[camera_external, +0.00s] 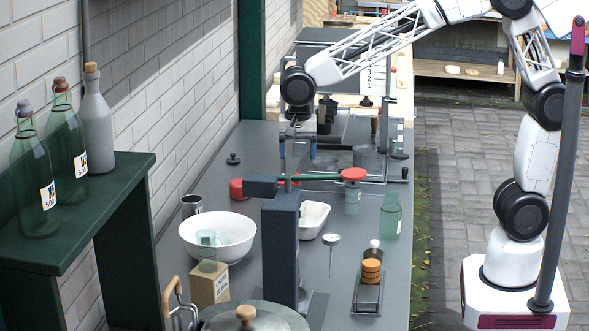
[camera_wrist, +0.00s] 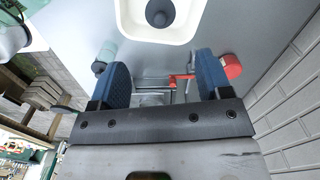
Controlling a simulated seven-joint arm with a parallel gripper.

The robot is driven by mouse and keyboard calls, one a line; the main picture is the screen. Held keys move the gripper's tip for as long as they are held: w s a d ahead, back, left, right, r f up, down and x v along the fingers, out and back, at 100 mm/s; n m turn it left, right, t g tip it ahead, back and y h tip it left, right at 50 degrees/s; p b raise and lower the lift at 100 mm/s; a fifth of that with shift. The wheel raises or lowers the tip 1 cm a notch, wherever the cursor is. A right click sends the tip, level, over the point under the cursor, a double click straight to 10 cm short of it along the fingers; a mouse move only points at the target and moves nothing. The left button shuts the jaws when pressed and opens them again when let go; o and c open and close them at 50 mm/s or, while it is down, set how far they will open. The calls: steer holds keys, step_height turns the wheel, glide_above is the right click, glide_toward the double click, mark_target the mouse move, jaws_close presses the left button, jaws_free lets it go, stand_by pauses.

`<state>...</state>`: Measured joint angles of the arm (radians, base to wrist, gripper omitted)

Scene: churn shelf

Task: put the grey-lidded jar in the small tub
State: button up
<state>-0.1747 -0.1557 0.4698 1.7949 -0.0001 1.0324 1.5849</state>
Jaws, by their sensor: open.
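A small teal glass jar with a grey lid (camera_wrist: 104,58) lies in the wrist view left of the fingers. What seems to be the same jar (camera_external: 352,203) stands on the counter in the external view, its top hidden behind a red disc. The small white tub (camera_external: 315,219) sits on the counter to its left, partly hidden by a dark post. It also shows at the top of the wrist view (camera_wrist: 127,22), with a dark round shape inside it. My gripper (camera_external: 299,153) is open above the far part of the counter, fingers (camera_wrist: 163,72) apart and empty.
A dark post with a green arm and red disc (camera_external: 352,175) stands before the tub. A white bowl (camera_external: 216,240), a red pot (camera_external: 236,190) and a green bottle (camera_external: 391,216) stand around it. A wall runs along the left. The counter between bowl and wall is narrow.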

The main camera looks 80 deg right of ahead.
steer(key=s+d+r+n+t, duration=0.1)
steer(key=s+d+n, duration=0.3)
steer(key=s, duration=0.7)
steer(key=s+d+r+n, duration=0.1)
steer(key=s+d+n, duration=0.3)
steer(key=s, duration=0.8)
steer(key=s+d+r+n+t, duration=0.1)
steer(key=s+d+n, duration=0.3)
steer(key=s+n, duration=0.4)
steer(key=s, duration=0.4)
steer(key=shift+s+t, duration=0.2)
steer(key=shift+t, duration=0.1)
